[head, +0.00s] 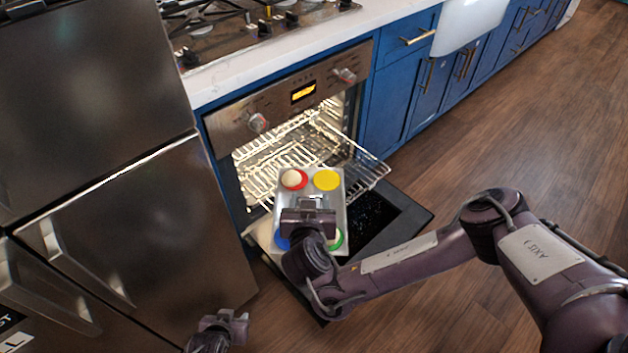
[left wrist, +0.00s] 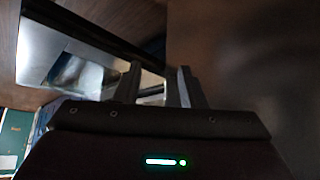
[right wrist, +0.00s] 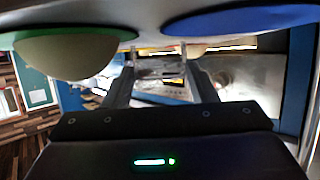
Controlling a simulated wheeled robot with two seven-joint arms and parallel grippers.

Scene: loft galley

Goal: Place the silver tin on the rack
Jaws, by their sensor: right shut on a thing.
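The silver tin (head: 335,212) has several round coloured spots, red, yellow, blue and green; the red and green ones hold pale rounded lumps. My right gripper (head: 308,208) is shut on the tin and covers part of it. The wire rack (head: 371,172) is pulled partly out of the lit oven. The tin overlaps the rack's front part in the head view; I cannot tell whether they touch. My left gripper (head: 226,322) is empty and low by the fridge, its fingers apart in the left wrist view (left wrist: 158,85).
The oven door (head: 405,215) is folded down below the rack and tin. The steel fridge (head: 130,230) stands close on the left. A hob (head: 240,30) is on the counter above the oven. Wooden floor to the right is free.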

